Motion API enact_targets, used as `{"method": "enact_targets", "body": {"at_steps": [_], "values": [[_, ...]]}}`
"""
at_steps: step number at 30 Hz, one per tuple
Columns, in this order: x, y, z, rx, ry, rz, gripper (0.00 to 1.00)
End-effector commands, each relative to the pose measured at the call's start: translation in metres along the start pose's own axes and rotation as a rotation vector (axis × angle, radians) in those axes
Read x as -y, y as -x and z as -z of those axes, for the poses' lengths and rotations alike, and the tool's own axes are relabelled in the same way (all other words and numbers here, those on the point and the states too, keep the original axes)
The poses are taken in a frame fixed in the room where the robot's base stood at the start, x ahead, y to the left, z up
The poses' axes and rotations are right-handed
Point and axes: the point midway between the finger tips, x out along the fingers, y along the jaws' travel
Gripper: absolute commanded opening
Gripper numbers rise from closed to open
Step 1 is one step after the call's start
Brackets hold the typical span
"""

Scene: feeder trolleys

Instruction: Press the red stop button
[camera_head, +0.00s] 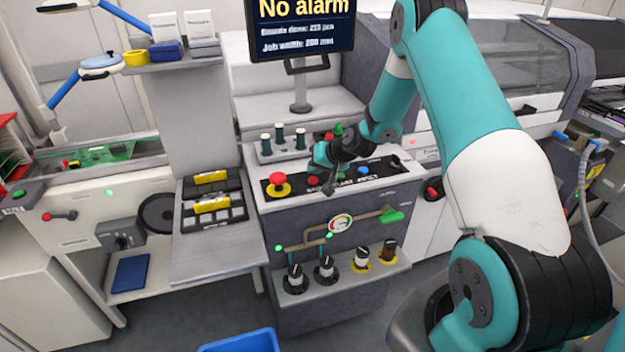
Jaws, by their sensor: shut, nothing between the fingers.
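A low red button (313,181) sits on the black strip of the console's sloped top, above lettering that begins "STO"; the rest is partly covered by my gripper. A larger red mushroom button on a yellow base (278,184) stands to its left. My gripper (329,188) is shut and empty. In the picture it points down just right of the low red button; I cannot tell whether it touches the panel. A blue button (363,171) is further right on the same strip.
A monitor (303,28) reading "No alarm" is above. A tray with yellow items (211,205) lies left.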

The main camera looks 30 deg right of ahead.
Motion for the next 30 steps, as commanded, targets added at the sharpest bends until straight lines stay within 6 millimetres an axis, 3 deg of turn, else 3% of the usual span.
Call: {"method": "enact_targets", "body": {"at_steps": [30], "values": [[-0.0041,-0.0057,-0.0045,0.000,0.000,0.000,0.00]]}}
